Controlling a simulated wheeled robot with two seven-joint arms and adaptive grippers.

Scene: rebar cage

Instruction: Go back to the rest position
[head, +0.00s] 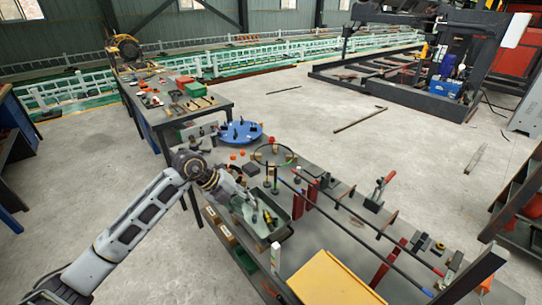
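My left arm reaches in from the bottom left. My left gripper (248,197) is above the grey tray (289,229) on the dark workbench (312,243). The gripper is small and partly merges with the tray behind it, so I cannot tell whether its fingers are open or shut, or whether they touch anything. Dark and yellow tools (268,217) lie in the tray beside the gripper. My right gripper is not in view. Two long dark bars (345,232) run across the bench, held by red uprights (308,193).
A blue round plate (240,132) and a ring (274,155) lie on the bench's far end. A yellow panel (330,281) is at the near edge. Another table (205,106) with parts stands behind. A dark rack (520,210) is at right. Open concrete floor (400,150) lies beyond the bench.

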